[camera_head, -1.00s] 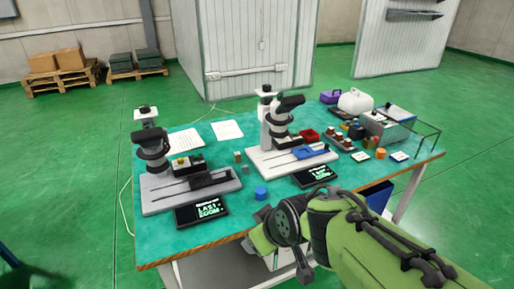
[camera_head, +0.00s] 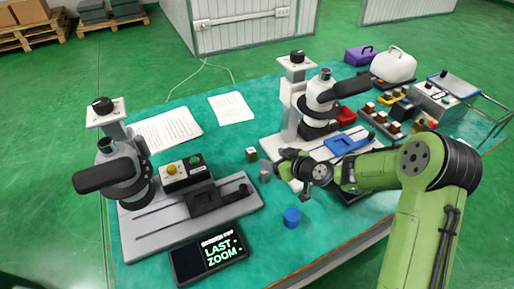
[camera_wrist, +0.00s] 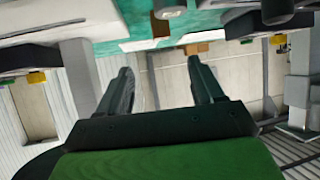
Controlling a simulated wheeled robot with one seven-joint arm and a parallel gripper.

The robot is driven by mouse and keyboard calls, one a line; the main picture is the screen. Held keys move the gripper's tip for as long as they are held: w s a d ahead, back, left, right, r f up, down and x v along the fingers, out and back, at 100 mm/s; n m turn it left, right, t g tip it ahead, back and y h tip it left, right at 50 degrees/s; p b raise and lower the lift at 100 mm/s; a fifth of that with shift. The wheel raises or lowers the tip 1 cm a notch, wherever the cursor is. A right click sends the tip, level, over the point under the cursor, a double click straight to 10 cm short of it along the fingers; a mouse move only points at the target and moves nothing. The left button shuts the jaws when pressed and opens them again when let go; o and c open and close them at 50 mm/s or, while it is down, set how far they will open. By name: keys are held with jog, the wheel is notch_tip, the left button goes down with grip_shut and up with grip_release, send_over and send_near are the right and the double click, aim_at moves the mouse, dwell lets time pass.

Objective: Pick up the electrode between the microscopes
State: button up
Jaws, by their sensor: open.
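Between the left microscope (camera_head: 128,165) and the right microscope (camera_head: 318,100), two small upright pieces stand on the teal table. One is a dark, brownish block (camera_head: 251,154); the other is a grey piece (camera_head: 265,171) just nearer the front. I cannot tell for sure which is the electrode. My gripper (camera_head: 277,166) is close to the right of the grey piece, partly overlapping the right microscope's base. In the wrist view its two fingers (camera_wrist: 162,75) are apart with nothing between them. A brown block (camera_wrist: 161,26) and a grey cylinder (camera_wrist: 170,9) show beyond the fingertips.
A blue round piece (camera_head: 292,217) stands at the front. A display (camera_head: 210,257) lies before the left microscope. Paper sheets (camera_head: 231,108) lie behind. The table between the microscopes is mostly clear.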

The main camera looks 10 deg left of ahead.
aim_at(252, 151)
jog(key=b+x, duration=0.1)
jog(key=x, duration=1.3)
jog(key=shift+a+f+b, duration=0.1)
jog(key=shift+f+b, duration=0.1)
jog(key=shift+b, duration=0.1)
jog(key=shift+s+r, duration=0.1)
jog(key=shift+c, duration=0.5)
grip_shut()
